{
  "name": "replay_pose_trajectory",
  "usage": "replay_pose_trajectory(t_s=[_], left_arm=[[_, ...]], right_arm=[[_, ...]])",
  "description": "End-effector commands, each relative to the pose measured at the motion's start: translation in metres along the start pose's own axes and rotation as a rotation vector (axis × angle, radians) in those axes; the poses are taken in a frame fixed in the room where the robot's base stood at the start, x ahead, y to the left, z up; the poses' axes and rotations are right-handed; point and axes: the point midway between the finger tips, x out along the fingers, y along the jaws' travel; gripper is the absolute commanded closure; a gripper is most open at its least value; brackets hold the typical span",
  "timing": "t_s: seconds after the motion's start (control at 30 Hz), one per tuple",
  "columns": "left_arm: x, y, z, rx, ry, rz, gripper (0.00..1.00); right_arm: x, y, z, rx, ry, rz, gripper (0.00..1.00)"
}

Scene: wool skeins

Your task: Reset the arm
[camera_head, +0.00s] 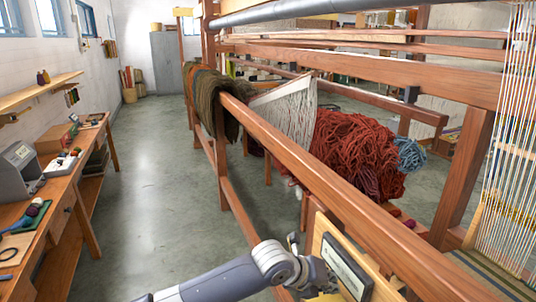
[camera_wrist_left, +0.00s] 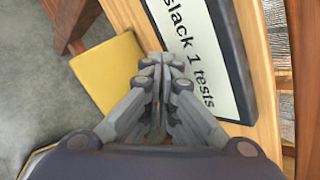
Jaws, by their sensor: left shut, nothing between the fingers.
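My left gripper (camera_head: 318,277) is at the lower middle of the head view, at the end of my grey arm from the left. In the left wrist view its fingers (camera_wrist_left: 163,68) are together with nothing between them. A dark-framed sign (camera_head: 346,268) on a wooden board is just right of the gripper. In the left wrist view the sign (camera_wrist_left: 207,50) reads "slack 1 tests", beyond the fingers and to their right. Whether the fingers touch it, I cannot tell. My right gripper is not in view.
A large wooden loom beam (camera_head: 330,182) runs diagonally past the gripper. Red wool (camera_head: 357,152) and blue wool (camera_head: 409,155) lie behind it. A wooden workbench (camera_head: 62,196) stands along the left wall. The grey floor (camera_head: 155,185) between is clear.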

Motion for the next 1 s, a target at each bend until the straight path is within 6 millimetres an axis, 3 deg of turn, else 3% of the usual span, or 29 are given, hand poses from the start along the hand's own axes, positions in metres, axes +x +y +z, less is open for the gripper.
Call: replay_pose_trajectory(t_s=[0.03, 0.23, 0.43, 0.57, 0.8, 1.0], left_arm=[[0.003, -0.001, -0.019, -0.075, 0.02, -0.016, 1.0], [-0.007, 0.001, -0.076, -0.516, 0.057, -0.059, 1.0], [-0.032, 0.033, -0.115, -1.044, 0.032, -0.048, 1.0], [-0.054, 0.073, -0.139, -1.405, -0.027, -0.01, 1.0], [-0.113, 0.171, -0.198, -2.072, -0.259, 0.105, 1.0], [-0.165, 0.233, -0.247, -2.446, -0.509, 0.189, 1.0]], right_arm=[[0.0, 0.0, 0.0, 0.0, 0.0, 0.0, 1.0], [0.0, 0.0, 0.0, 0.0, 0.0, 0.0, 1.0], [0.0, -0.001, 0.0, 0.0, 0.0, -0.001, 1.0], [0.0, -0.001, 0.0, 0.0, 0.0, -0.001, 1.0], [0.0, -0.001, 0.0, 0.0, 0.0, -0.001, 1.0], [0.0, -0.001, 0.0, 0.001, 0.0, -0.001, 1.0]])
